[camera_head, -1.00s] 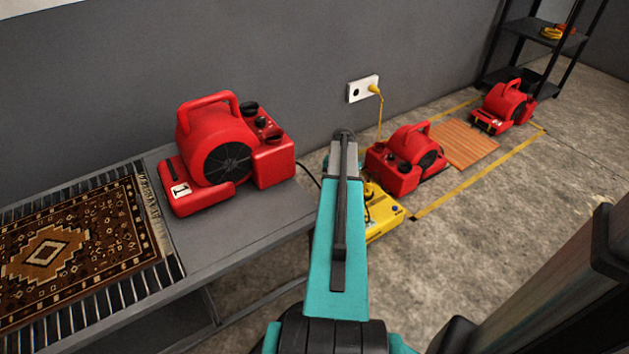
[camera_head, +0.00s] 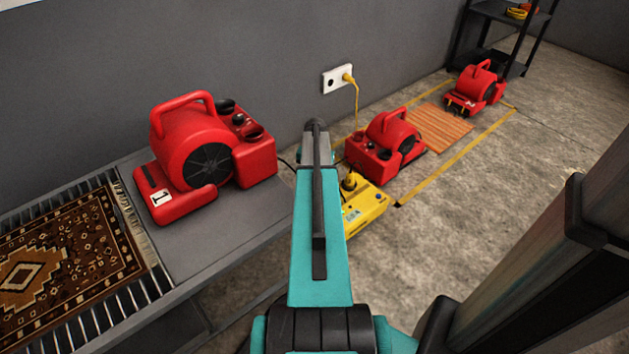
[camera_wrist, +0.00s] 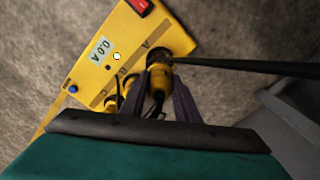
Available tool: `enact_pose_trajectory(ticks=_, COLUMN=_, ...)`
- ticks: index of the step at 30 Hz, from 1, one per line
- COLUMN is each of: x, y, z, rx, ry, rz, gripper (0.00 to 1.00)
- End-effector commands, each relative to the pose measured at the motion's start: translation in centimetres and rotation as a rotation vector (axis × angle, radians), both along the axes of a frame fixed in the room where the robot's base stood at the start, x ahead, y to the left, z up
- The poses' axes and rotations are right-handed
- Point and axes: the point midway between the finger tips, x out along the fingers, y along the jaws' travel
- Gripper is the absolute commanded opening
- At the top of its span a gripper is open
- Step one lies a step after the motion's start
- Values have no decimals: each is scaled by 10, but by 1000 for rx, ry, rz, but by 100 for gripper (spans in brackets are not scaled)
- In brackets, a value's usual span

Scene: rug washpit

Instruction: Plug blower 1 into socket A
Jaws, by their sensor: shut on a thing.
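Blower 1 (camera_head: 205,150) is red, tagged 1, and stands on the grey bench at left; its dark cord runs right behind my arm. The yellow power box (camera_head: 365,212) is on the floor beyond the bench. In the wrist view the box (camera_wrist: 115,50) has a red switch, a display reading 0.0 A and a row of sockets. My gripper (camera_wrist: 162,82) is shut on a yellow plug (camera_wrist: 160,78) at the box edge by the letter A. The plug's front meets a dark round part there; I cannot tell whether it is seated. The head view hides the fingertips behind my arm.
Another yellow plug (camera_wrist: 131,86) is close left of my fingers. A black cord (camera_wrist: 250,66) stretches right. Two more red blowers (camera_head: 388,140) (camera_head: 478,86) stand on the floor. A patterned rug (camera_head: 70,250) lies on the bench.

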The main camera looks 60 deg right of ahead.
Motion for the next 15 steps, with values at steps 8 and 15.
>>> enact_pose_trajectory(ticks=8, x=1, y=0, z=-19, rx=0, ry=0, rz=1, gripper=4)
enact_pose_trajectory(ticks=15, x=1, y=1, z=-35, rx=0, ry=0, rz=2, gripper=4)
